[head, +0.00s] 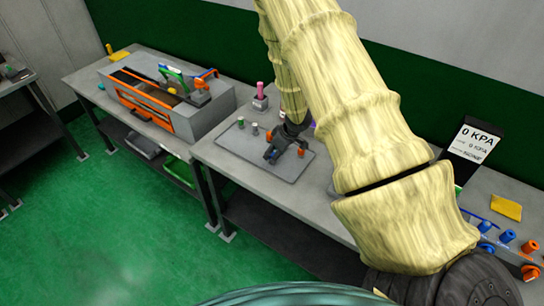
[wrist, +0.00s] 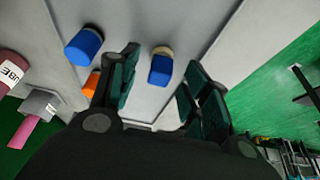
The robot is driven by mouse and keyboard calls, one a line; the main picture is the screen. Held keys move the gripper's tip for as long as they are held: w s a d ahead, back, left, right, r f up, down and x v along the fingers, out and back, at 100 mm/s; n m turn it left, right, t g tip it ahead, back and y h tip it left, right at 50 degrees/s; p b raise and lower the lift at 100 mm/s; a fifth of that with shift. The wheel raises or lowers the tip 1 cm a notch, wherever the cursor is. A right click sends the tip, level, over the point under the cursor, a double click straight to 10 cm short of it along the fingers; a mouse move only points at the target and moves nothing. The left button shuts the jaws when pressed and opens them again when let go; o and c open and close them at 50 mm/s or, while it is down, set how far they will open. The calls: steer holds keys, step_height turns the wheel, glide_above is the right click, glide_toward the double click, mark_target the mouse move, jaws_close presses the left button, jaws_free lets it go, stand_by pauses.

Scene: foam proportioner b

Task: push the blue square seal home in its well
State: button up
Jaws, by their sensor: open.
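A blue square-looking piece (wrist: 160,70), which I take for the blue square seal, shows in the wrist view between my fingers, with a cream round part behind it. My gripper (wrist: 161,64) is open around that line of view, with a dark green finger on each side. I cannot tell whether either finger touches the piece, or how it sits in its well. In the head view my gripper (head: 284,146) is low over the grey tray (head: 287,172), and a small blue spot shows at its fingers. The well itself is not clearly visible.
A blue cylinder (wrist: 84,46) and an orange piece (wrist: 91,84) stand left of my fingers. A green-topped piece (head: 241,122) and a pale-topped one (head: 255,128) stand on the tray. A pink handle (head: 261,90) stands behind. The tray's front is clear.

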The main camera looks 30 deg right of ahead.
steer(key=shift+x, duration=1.2)
jaws_close()
steer(key=shift+r, duration=0.1)
